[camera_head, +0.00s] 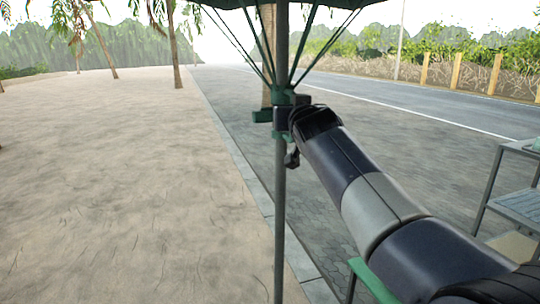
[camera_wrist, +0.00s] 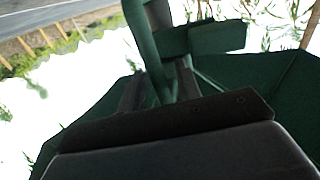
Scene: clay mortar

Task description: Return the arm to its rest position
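My arm reaches from the lower right of the head view up to a dark umbrella pole. My gripper (camera_head: 291,118) is at the pole, just below the open canopy, beside a green fitting (camera_head: 262,116) where the struts meet. In the wrist view, my gripper's two dark fingers (camera_wrist: 160,88) stand apart. A green umbrella part (camera_wrist: 153,55) shows between or just beyond them. I cannot tell whether the fingers touch it. The green canopy (camera_wrist: 240,75) spreads behind them.
The umbrella pole (camera_head: 280,220) stands upright in front of me. A grey metal table (camera_head: 520,205) is at the right edge. Paving (camera_head: 235,115) and a road (camera_head: 400,95) lie beyond. Open sand (camera_head: 110,190) fills the left, with palm trunks (camera_head: 174,50) farther back.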

